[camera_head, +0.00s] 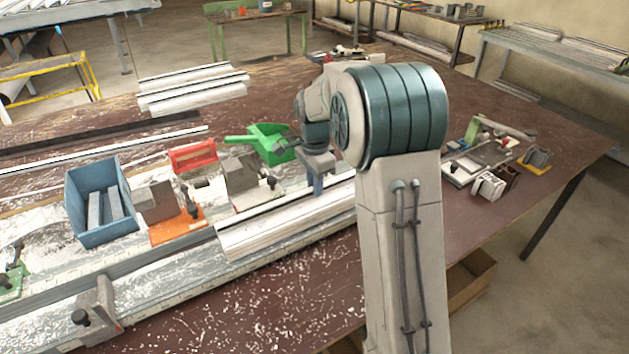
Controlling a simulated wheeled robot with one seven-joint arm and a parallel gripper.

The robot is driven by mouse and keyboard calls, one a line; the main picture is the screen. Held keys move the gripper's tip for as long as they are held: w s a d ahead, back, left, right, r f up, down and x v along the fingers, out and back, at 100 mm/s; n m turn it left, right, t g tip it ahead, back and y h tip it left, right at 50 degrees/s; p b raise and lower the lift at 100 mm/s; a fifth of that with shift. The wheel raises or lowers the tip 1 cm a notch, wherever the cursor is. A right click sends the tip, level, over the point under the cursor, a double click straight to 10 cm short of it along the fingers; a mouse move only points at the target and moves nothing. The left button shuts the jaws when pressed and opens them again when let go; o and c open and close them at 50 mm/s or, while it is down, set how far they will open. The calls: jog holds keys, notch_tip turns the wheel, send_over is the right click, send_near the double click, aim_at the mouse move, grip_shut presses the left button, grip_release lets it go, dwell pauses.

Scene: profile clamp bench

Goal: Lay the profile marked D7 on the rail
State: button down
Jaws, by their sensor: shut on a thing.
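A long white profile (270,230) with a dark groove lies lengthwise along the right part of the rail, low over it or on it; I cannot tell whether it touches. My gripper (317,190) points down and is shut on this profile near its right part. My arm hides the profile's right end. No D7 mark is readable. The long grey metal rail (150,284) runs from the lower left up to the right along the front of the bench. More white profiles (190,92) lie side by side at the back of the bench.
Just behind the profile stand an orange-based clamp (178,228), a grey clamp block (238,172), a blue bin (88,225) with grey pieces, a red holder (193,155) and a green scoop (268,140). A grey stop (97,308) sits on the rail at left. Small fixtures (485,165) stand right.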

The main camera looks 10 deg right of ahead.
jog(key=shift+f, duration=0.4)
dwell(0.4)
jog(key=c, duration=1.3)
grip_release()
jog(key=shift+o, duration=0.2)
jog(key=shift+r, duration=0.1)
